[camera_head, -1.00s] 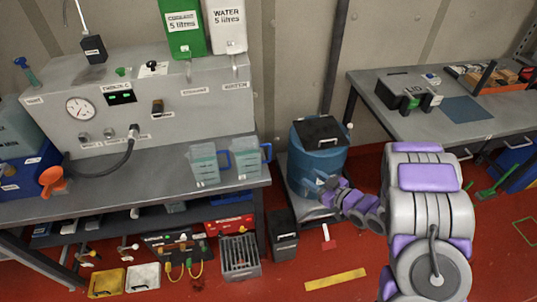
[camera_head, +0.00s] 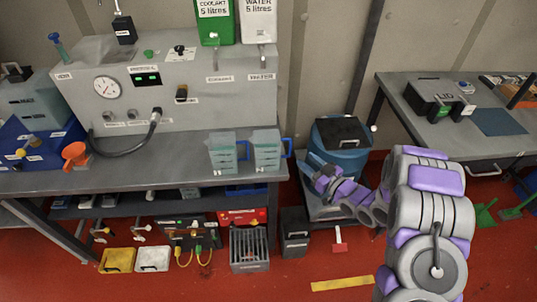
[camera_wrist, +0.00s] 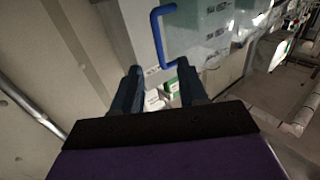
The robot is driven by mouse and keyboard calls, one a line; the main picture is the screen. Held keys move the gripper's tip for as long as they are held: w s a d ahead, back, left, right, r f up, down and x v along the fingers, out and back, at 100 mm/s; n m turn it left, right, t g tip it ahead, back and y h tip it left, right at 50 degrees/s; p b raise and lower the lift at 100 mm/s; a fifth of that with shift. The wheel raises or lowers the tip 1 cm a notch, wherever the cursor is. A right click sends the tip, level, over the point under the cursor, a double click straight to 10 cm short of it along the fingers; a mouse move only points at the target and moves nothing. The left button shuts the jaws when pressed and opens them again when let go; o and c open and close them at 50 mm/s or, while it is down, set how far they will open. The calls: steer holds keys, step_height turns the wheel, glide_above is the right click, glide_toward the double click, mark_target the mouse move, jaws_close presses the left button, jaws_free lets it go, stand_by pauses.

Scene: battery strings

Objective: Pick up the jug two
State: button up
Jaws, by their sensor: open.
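Two clear measuring jugs with blue handles stand upright side by side near the right end of the grey bench, a left jug (camera_head: 222,155) and a right jug (camera_head: 265,150). I cannot read which one is jug two. My gripper (camera_head: 312,166) is to the right of the right jug, past the bench end, apart from it and in front of the blue drum. In the wrist view my gripper (camera_wrist: 158,78) has its two dark fingers spread with nothing held. A blue handle (camera_wrist: 157,38) on a pale clear jug (camera_wrist: 205,35) shows just beyond the fingertips.
The grey bench (camera_head: 190,150) carries a control panel (camera_head: 190,90) with a gauge and hose, and an orange funnel (camera_head: 74,153). The blue drum (camera_head: 345,158) stands right of the bench. Another table (camera_head: 440,130) is at the right. Yellow and white trays lie on the red floor.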

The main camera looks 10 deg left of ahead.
mark_target(291, 147)
steer(key=b+x, duration=0.2)
steer(key=x, duration=0.5)
steer(key=shift+w+a+r, duration=0.1)
steer(key=shift+r, duration=0.1)
steer(key=shift+c, duration=0.4)
jaws_close()
